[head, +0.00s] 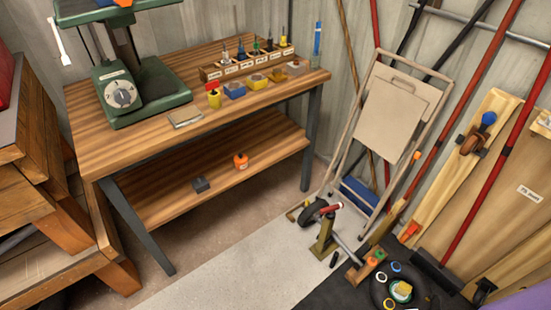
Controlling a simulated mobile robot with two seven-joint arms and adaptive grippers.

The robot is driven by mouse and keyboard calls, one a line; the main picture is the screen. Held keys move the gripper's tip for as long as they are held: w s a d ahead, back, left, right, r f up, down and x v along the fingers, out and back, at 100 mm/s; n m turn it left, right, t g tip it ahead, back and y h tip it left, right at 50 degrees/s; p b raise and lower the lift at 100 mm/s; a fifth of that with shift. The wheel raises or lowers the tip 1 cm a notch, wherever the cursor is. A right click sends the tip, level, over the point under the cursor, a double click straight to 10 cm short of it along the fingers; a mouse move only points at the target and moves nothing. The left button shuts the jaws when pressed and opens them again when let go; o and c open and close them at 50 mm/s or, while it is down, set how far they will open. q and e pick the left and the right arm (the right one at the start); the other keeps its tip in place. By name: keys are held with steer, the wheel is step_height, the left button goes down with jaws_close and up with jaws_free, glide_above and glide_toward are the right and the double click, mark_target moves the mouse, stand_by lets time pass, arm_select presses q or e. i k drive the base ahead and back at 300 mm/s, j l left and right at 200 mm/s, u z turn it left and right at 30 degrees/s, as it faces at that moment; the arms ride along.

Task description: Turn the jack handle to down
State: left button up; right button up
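A small olive jack (324,238) stands on the floor right of the workbench, at the edge of the pale floor strip. A red piece (332,207) shows at its top. A thin grey rod (347,250), which looks like the jack handle, slopes from the body down to the lower right. The jack is small in the view, so I cannot tell the handle's exact setting. Neither of my grippers is in view, and nothing touches the jack.
A wooden workbench (100,150) with a green machine (125,85) stands at left. A folded hand truck (390,100) leans behind the jack. Long-handled tools and boards fill the right. A tyre-like ring (380,292) lies on a dark mat. The pale floor (235,265) is clear.

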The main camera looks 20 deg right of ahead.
mark_target(339, 205)
steer(key=z, duration=1.05)
steer(key=i+j, duration=0.1)
steer(key=j, duration=0.25)
steer(key=i+j, duration=0.15)
steer(key=j, duration=0.2)
steer(key=i+j, duration=0.1)
steer(key=j, duration=0.25)
steer(key=i+j, duration=0.1)
steer(key=j, duration=0.25)
steer(key=i+j+z, duration=0.1)
steer(key=j+z, duration=0.55)
steer(key=j, duration=0.15)
steer(key=z, duration=1.2)
steer(key=i+j, duration=0.45)
steer(key=j, duration=0.1)
